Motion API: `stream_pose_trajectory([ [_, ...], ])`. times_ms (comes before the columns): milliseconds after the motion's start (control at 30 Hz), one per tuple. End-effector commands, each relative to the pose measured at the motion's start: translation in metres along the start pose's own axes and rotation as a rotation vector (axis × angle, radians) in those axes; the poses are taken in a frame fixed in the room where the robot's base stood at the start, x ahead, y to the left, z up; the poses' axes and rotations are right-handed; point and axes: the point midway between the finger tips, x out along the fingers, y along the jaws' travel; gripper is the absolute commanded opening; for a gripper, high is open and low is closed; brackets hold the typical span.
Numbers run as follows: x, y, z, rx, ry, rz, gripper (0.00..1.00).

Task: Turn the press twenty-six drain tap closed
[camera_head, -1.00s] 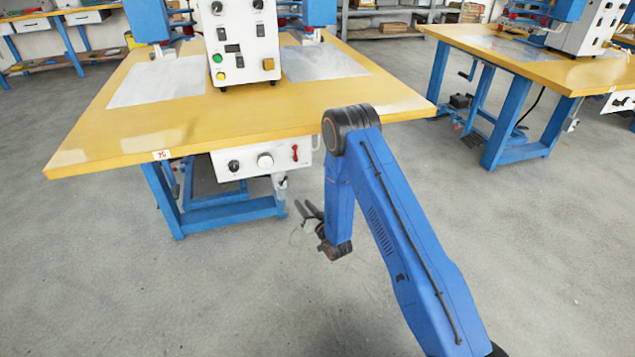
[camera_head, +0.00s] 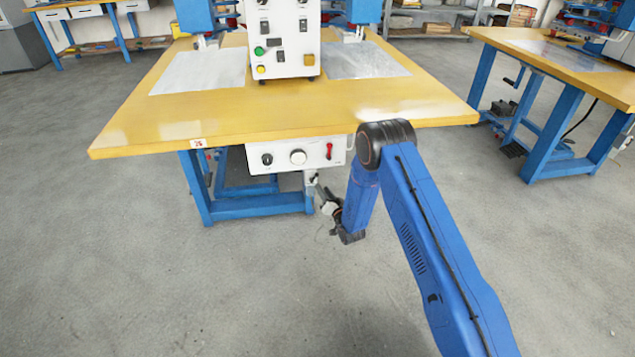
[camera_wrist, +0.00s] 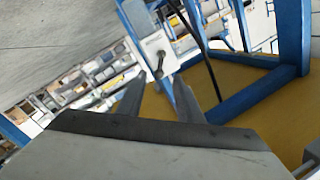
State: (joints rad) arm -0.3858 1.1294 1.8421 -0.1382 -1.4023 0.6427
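The press table (camera_head: 290,110) carries a tag that looks like 26 (camera_head: 198,143) on its front edge. A small metal drain tap (camera_head: 311,185) hangs under the right end of the white control box (camera_head: 290,155). My gripper (camera_head: 322,191) is low beside the tap, on its right. In the wrist view my gripper (camera_wrist: 158,82) is open, with two dark fingers apart. Just beyond the fingertips is a pale block with a dark tap lever (camera_wrist: 159,64), lined up with the gap. Whether a finger touches the lever I cannot tell.
Blue table legs (camera_head: 196,187) and a lower crossbar (camera_head: 256,206) stand left of the tap. A blue leg (camera_wrist: 294,40) shows at the right in the wrist view. Another press table (camera_head: 560,70) stands at the right. The grey floor in front is clear.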

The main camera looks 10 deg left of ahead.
Motion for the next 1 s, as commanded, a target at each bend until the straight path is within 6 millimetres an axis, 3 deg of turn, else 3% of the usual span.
stream_pose_trajectory([
  [200, 0.038, 0.000, -0.001, -0.001, 0.001, -0.002, 0.33],
  [400, 0.062, 0.000, 0.000, 0.000, 0.001, -0.001, 0.33],
  [867, 0.073, 0.000, -0.001, 0.000, 0.000, 0.000, 0.33],
  [1000, 0.073, 0.000, -0.001, 0.000, 0.000, 0.000, 0.02],
])
